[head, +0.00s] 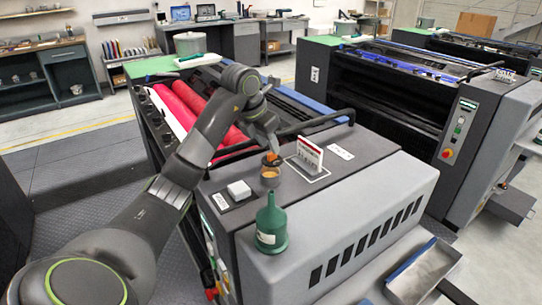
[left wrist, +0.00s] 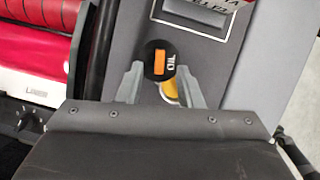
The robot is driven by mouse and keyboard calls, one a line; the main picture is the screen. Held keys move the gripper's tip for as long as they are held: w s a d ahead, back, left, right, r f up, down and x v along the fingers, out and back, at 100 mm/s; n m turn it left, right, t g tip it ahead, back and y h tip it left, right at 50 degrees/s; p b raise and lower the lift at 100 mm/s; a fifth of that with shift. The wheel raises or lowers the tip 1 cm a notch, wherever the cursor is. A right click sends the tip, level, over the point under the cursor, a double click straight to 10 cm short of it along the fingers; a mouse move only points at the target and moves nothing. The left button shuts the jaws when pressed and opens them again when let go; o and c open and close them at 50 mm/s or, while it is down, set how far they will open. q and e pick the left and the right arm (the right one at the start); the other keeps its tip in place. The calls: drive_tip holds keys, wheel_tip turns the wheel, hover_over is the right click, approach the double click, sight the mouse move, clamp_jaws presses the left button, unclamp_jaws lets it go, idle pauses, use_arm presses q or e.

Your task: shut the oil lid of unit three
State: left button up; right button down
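The oil lid is a round black cap with an orange bar and the word OIL, seen in the left wrist view (left wrist: 158,60) and small in the head view (head: 271,160). Part of the amber filler opening (left wrist: 170,91) shows beside the lid, so the lid stands open. The filler (head: 270,175) sits on top of the near grey unit (head: 345,190). My left gripper (left wrist: 159,70) is open, with its fingers on either side of the lid and filler. Whether a finger touches the lid I cannot tell. My right gripper is not in view.
A green funnel-topped container (head: 271,226) stands close in front of the filler. A white-and-red sign (head: 310,155) stands behind it, and a small white block (head: 239,190) lies left. Red rollers (head: 190,100) are beyond my arm. Another unit (head: 465,130) stands right.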

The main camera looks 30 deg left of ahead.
sight(271, 154)
use_arm(q)
drive_tip(key=shift+x, duration=1.75)
clamp_jaws()
